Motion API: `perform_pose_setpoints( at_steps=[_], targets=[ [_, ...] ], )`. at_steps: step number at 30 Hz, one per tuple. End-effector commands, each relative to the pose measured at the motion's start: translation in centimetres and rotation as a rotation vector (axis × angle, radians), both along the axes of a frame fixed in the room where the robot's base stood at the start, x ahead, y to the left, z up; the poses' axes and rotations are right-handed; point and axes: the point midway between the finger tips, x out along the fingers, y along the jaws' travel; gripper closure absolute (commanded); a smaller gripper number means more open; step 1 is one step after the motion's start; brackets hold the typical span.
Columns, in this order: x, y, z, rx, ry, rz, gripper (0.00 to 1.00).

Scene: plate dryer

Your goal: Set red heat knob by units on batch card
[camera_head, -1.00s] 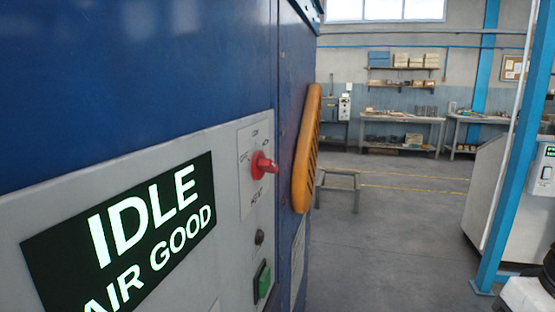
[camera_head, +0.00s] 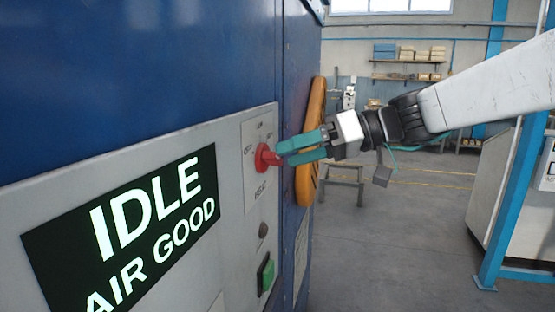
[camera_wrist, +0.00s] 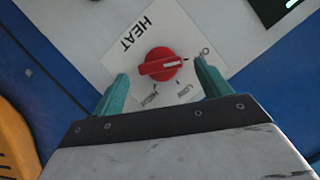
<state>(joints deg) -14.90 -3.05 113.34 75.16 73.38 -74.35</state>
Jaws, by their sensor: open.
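The red heat knob (camera_head: 265,157) sits on a white label plate on the grey panel of the blue dryer. In the wrist view the knob (camera_wrist: 158,64) has a white pointer line aimed right, toward the partly cut-off OFF mark. LOW and HIGH marks show below it, and HEAT at upper left. My gripper (camera_head: 285,155) is open, its green fingertips right at the knob. In the wrist view, my gripper's fingers (camera_wrist: 162,71) stand on either side of the knob with gaps showing. Contact cannot be told. I see no readable batch card.
A dark display (camera_head: 130,225) reads IDLE, AIR GOOD. Below the knob are a small dark button (camera_head: 263,230) and a green switch (camera_head: 267,275). An orange handle (camera_head: 309,180) stands just behind my gripper. A blue post (camera_head: 510,215) is at right, with open floor between.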

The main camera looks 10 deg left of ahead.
Motion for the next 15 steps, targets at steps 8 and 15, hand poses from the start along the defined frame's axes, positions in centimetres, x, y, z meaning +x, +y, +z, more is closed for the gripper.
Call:
perform_pose_setpoints(
  at_steps=[8, 15],
  targets=[
    [-0.3, 3.3, -1.2, -0.001, 0.002, 0.001, 0.24],
    [-0.3, 3.7, -1.4, -0.002, 0.002, 0.000, 0.24]
  ],
)
